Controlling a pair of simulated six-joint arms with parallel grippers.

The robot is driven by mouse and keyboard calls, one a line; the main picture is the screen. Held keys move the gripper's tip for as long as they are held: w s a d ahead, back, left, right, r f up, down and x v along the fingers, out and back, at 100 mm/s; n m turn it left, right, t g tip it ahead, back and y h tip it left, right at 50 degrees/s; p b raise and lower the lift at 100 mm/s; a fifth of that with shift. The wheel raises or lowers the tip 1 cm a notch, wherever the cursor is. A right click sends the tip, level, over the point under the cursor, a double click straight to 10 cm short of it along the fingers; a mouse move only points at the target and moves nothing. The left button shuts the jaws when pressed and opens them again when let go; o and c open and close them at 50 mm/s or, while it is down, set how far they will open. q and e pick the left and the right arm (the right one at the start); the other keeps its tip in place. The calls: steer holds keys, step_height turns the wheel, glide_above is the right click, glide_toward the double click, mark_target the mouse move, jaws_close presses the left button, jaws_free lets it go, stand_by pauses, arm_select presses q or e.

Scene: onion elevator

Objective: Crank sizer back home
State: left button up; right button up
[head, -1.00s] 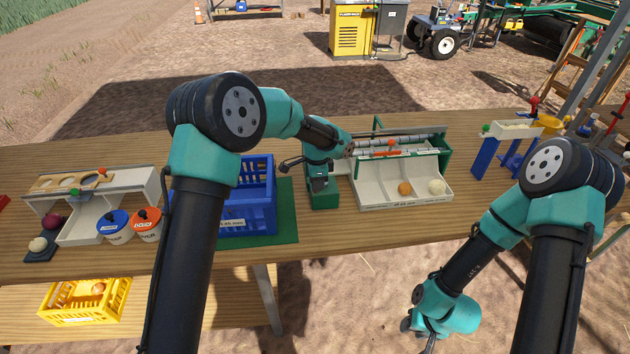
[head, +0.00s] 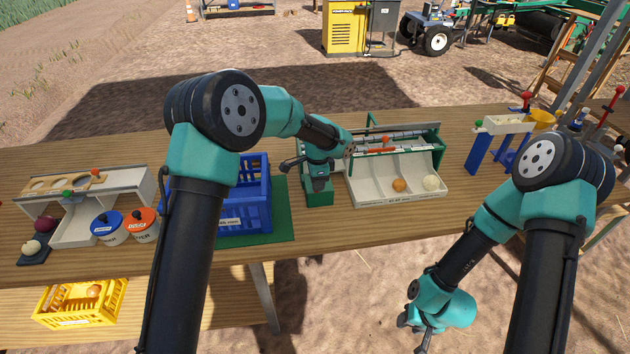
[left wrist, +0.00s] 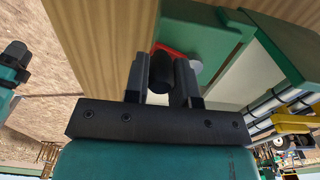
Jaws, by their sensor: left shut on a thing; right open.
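The sizer is a white tray unit (head: 420,188) with green ends and rollers, standing on the table right of centre. An orange onion (head: 399,185) and a white onion (head: 431,183) lie in its trays. A red pointer (head: 386,141) shows above the rollers. My left gripper (head: 318,184) is at the sizer's left end. In the left wrist view its fingers are shut on the black crank knob (left wrist: 161,72), beside the red crank arm (left wrist: 172,47) and green housing (left wrist: 205,35). The crank is hidden in the head view. My right gripper (head: 414,330) is open and empty, low in front of the table.
A blue crate (head: 243,218) stands on a green mat left of the sizer. A yellow crate (head: 70,320) sits lower. A blue-legged stand (head: 480,150) is at right.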

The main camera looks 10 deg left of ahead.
arm_select(q)
steer(key=shift+w+d+r, duration=0.1)
steer(key=shift+w+r, duration=0.05)
steer(key=shift+w, duration=0.05)
steer(key=shift+w+d, duration=0.1)
steer(key=shift+d, duration=0.4)
steer(key=o, duration=1)
steer(key=shift+s+r, duration=0.2)
steer(key=shift+r, duration=3.15)
